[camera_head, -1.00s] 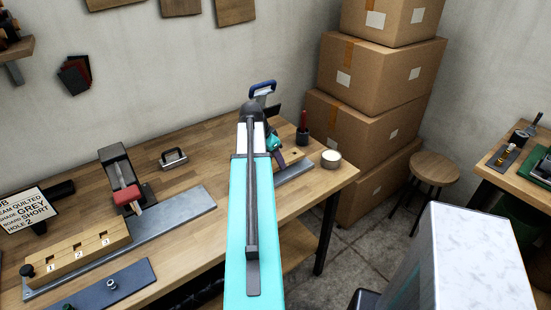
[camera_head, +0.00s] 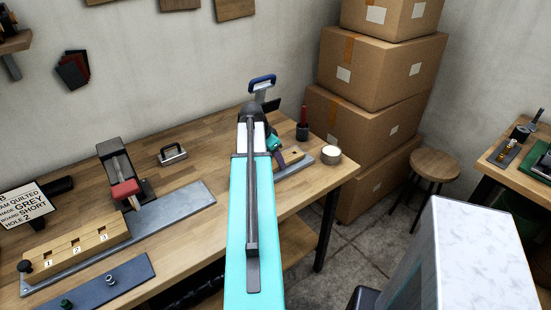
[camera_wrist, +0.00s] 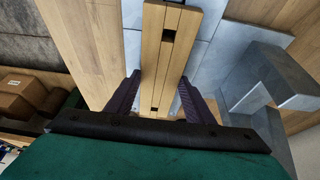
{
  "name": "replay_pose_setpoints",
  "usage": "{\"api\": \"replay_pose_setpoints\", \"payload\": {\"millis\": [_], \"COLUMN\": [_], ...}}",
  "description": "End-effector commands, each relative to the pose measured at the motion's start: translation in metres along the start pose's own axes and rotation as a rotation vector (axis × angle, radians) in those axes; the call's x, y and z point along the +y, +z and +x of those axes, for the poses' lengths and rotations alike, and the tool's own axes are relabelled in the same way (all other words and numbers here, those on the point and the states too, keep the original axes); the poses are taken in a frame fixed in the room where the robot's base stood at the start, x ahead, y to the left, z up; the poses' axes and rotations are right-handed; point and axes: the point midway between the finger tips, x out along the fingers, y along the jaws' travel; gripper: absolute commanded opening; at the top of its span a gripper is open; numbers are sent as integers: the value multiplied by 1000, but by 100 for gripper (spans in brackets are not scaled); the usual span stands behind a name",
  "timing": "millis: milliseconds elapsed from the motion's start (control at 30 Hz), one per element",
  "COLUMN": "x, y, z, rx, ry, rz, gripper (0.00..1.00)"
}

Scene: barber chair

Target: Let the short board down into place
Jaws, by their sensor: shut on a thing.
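The short board (camera_wrist: 158,60) is a narrow pale wooden bar with dark square holes. In the wrist view it runs between the two dark purple fingers of my gripper (camera_wrist: 160,80), which is shut on it. A grey metal plate (camera_wrist: 206,42) lies under and beside the board; I cannot tell whether they touch. In the head view, my arm hides most of the gripper and board. Only the board's right end (camera_head: 293,154) shows, over the right end of the metal plate (camera_head: 297,168).
A longer wooden block numbered 1 to 3 (camera_head: 75,243) sits on a metal plate at the left. A red-topped device (camera_head: 124,188), a metal handle (camera_head: 172,154), a white cup (camera_head: 331,154) and a dark cup (camera_head: 302,132) stand on the bench. A grey metal block (camera_wrist: 285,75) rises right of the board.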

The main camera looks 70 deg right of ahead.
Motion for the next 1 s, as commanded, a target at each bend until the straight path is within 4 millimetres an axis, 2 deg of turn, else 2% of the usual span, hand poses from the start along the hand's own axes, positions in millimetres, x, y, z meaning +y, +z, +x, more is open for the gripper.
{"api": "replay_pose_setpoints", "payload": {"millis": [267, 300, 433, 767, 1000], "x": [0, 0, 0, 0, 0], "y": [0, 0, 0, 0, 0], "z": [0, 0, 0, 0, -10], "rx": [1, 1, 0, 0, 1], "ry": [0, 0, 0, 0, -2], "rz": [0, 0, 0, 0, 0], "gripper": [22, 50, 70, 70, 70]}}
